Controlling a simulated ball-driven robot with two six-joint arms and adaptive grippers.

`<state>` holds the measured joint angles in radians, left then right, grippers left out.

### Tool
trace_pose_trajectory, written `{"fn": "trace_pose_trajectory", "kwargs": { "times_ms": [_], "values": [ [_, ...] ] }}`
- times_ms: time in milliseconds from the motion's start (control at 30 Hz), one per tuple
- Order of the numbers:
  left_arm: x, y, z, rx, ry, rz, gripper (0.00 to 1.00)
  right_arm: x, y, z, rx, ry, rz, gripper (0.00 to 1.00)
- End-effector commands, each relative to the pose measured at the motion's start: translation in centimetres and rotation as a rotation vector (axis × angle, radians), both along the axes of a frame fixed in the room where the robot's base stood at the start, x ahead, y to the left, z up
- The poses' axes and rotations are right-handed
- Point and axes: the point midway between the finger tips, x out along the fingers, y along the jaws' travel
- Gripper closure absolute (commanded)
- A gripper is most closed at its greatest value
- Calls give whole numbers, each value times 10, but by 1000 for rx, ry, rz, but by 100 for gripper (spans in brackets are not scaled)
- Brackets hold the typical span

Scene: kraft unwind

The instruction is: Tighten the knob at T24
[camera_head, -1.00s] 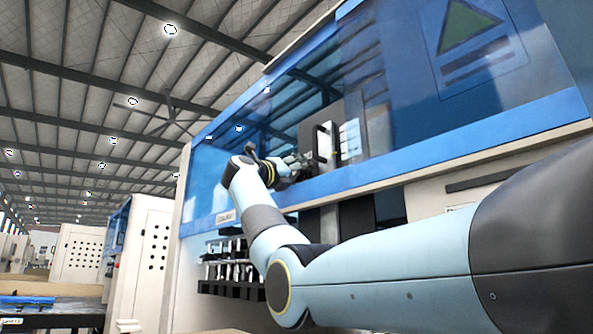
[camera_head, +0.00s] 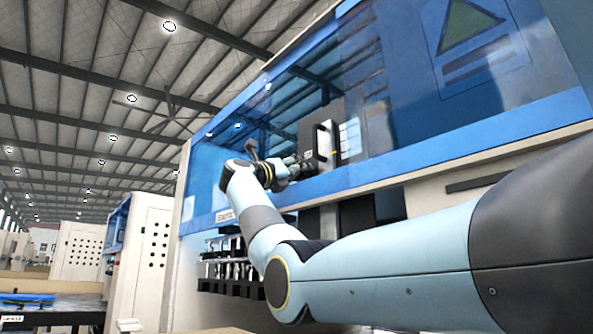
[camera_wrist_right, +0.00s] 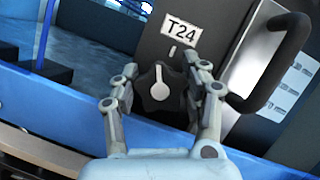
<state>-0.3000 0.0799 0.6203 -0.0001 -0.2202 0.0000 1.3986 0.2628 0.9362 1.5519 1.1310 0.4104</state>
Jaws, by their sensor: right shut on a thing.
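A white line on the knob points up, towards a short white mark on the panel. My right gripper (camera_wrist_right: 167,82) has one finger on each side of the knob and is shut on it. In the head view my right gripper (camera_head: 303,164) is small, at the dark panel, and the knob cannot be made out there. My left gripper is not in view.
A black handle (camera_wrist_right: 275,65) stands out from the panel close to the gripper's right finger. The blue machine frame (camera_head: 405,160) runs below the opening. A rack of several parts (camera_head: 230,268) hangs lower left, below the arm.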

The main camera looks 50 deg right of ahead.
Motion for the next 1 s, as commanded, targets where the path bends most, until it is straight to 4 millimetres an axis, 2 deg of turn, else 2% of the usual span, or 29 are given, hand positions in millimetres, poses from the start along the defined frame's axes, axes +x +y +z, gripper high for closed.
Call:
{"fn": "trace_pose_trajectory", "kwargs": {
  "times_ms": [533,1000],
  "values": [
    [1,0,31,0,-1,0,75,-1,1,2,-39,-370,0,87],
    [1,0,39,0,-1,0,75,-2,1,0,-51,-469,0,87]
  ]
}}
